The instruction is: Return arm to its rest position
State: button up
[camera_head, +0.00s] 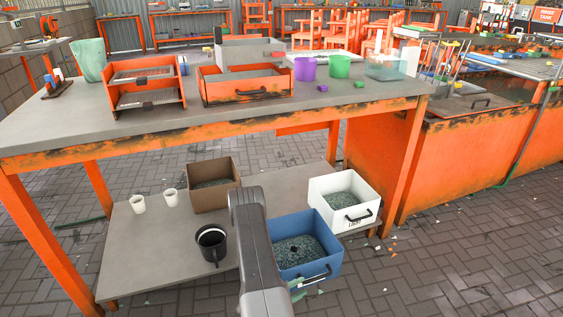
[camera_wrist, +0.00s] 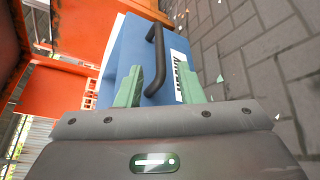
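My arm (camera_head: 255,250) reaches down in front of the lower shelf in the head view. My gripper (camera_wrist: 159,75) has two green fingers, spread apart with a gap between them, so it is open. A green fingertip also shows at the front of the blue box in the head view (camera_head: 297,284). The blue box (camera_wrist: 130,45) is right ahead of the fingers in the wrist view. Its black handle (camera_wrist: 158,58) lies between or just beyond the fingers; contact cannot be told. In the head view the blue box (camera_head: 327,267) holds grey-green flakes and a small dark piece.
A white box (camera_head: 340,223) stands right of the blue box, a brown box (camera_head: 231,173) behind. A black mug (camera_head: 212,250) and white cups (camera_head: 138,204) are left of my arm. The orange table (camera_head: 200,135) is overhead. Open paved floor (camera_head: 440,265) lies right.

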aim_at(313, 280)
jog(key=shift+b+x, duration=1)
jog(key=shift+x, duration=3.2)
jog(key=shift+r, duration=0.1)
